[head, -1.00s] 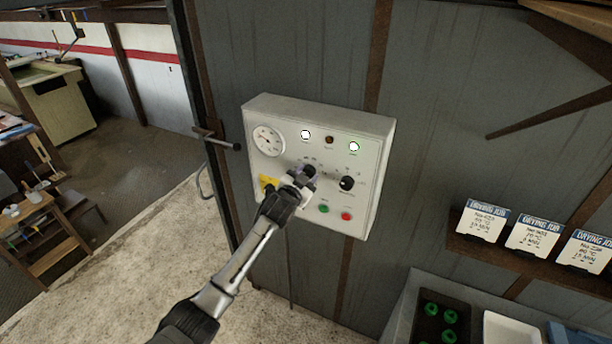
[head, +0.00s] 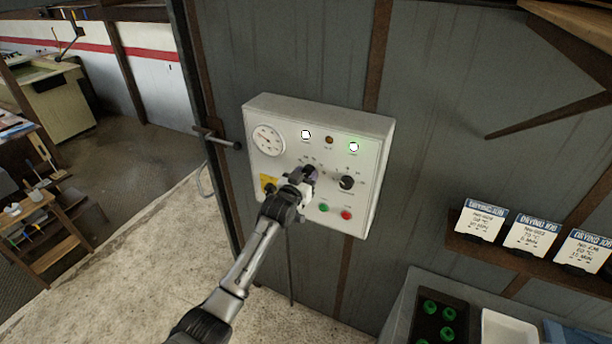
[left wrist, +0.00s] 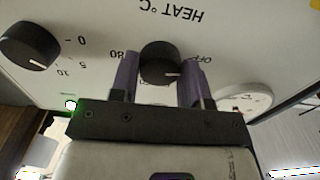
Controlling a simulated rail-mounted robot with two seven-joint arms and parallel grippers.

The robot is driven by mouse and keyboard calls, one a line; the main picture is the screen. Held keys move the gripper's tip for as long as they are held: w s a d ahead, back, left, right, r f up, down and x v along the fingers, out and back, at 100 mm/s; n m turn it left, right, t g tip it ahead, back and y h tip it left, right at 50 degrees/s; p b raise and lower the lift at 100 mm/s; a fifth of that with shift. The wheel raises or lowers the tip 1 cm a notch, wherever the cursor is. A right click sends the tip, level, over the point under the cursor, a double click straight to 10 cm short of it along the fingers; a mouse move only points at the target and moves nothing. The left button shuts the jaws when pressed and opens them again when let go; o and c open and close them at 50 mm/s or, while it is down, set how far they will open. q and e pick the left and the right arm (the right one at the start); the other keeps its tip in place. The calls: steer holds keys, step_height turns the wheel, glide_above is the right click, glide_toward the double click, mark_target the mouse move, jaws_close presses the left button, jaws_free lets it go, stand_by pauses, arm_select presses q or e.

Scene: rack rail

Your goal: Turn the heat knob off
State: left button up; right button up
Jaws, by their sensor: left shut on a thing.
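The heat knob (left wrist: 160,62) is black and round with a white pointer line, under upside-down HEAT °C lettering in the left wrist view. Its line points to the right, a little below the OFF mark; an 80 mark is on the left. My left gripper (left wrist: 160,80) has one purple finger on each side of the knob and is shut on it. In the head view my left gripper (head: 309,176) is at the white control panel (head: 285,115) and hides most of the knob. My right gripper is in neither view.
The panel also carries a gauge (head: 268,140), lit white and green lamps, a second black knob (head: 347,183) right of my gripper, a green button (head: 324,208) and a red button (head: 346,215). Job cards (head: 532,237) stand on a shelf at the right.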

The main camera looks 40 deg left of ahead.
arm_select(q)
steer(key=o, duration=0.9)
steer(key=shift+s, duration=0.15)
steer(key=shift+s+d+f, duration=0.1)
steer(key=shift+s, duration=0.2)
steer(key=b+v, duration=0.2)
steer(key=v, duration=1.1)
steer(key=shift+b, duration=0.3)
